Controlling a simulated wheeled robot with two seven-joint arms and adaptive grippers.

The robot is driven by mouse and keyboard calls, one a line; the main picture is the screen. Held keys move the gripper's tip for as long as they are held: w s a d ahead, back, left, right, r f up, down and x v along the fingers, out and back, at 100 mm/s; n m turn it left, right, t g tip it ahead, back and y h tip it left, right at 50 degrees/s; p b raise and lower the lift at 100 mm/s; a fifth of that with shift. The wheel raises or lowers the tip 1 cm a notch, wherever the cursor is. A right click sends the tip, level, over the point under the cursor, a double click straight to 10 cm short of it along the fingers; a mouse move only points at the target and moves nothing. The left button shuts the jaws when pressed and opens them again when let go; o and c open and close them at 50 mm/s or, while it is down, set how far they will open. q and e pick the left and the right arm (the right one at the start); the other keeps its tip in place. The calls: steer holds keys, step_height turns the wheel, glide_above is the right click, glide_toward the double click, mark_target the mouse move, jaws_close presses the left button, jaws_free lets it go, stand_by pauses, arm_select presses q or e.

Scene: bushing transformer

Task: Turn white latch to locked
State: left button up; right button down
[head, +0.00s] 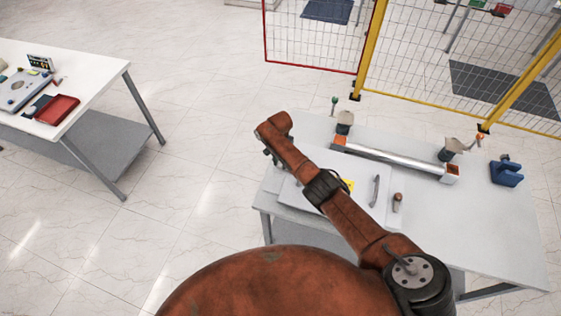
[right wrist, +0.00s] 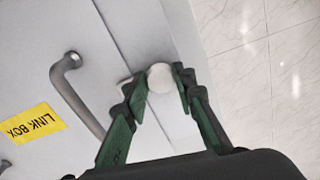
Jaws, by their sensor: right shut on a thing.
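The white latch (right wrist: 159,77) shows in the right wrist view as a round pale knob at the edge of a grey-white box. My right gripper (right wrist: 155,88) has its green fingers on either side of the knob and is shut on it. How far the latch is turned cannot be told. The box (right wrist: 100,30) carries a grey bar handle (right wrist: 72,85) and a yellow "LINK BOX" label (right wrist: 32,122). In the head view, my right arm covers much of the box (head: 292,193), and the latch is hidden. My left gripper is not in view.
The box sits on a grey table (head: 480,225). Behind it lies a metal tube (head: 395,158) with orange ends. A blue clamp-like part (head: 506,171) stands at the right. A yellow-framed fence (head: 455,75) is behind. A second table (head: 95,75) with a red tray (head: 57,109) stands left.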

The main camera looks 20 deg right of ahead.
mark_target(280, 163)
stand_by(0.5)
steer(key=c, duration=1.6)
jaws_free()
steer(key=shift+r, duration=0.1)
step_height(280, 163, up, 12)
